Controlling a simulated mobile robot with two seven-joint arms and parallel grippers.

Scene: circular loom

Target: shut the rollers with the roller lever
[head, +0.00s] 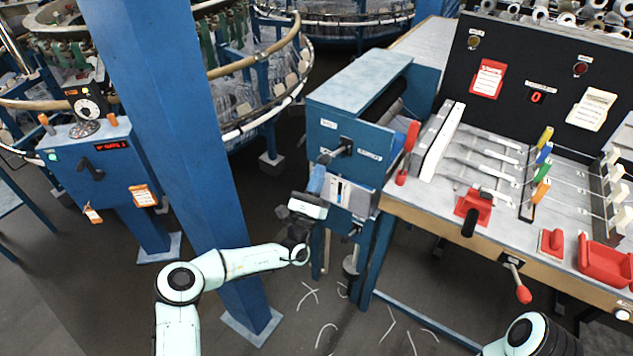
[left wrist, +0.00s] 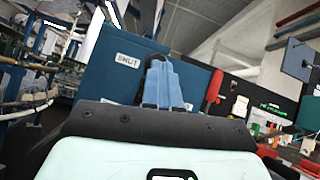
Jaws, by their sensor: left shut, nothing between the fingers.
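The blue roller housing (head: 335,105) stands left of the workbench, with a dark roller (head: 388,108) partly visible inside. On its front is a short black lever (head: 342,147), which I take for the roller lever, between two small white labels. My left gripper (head: 319,172) is shut and empty, just below and left of that lever; I cannot tell whether it touches. In the left wrist view the closed blue fingers (left wrist: 163,84) point at the blue panel, right of a label reading SHUT (left wrist: 129,60). They hide most of what lies behind them. My right gripper is out of view.
A red-handled lever (head: 408,150) rises just right of the housing. The workbench (head: 430,205) carries several rods, coloured tags and red parts. Loose white strands (head: 310,295) lie on the floor.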

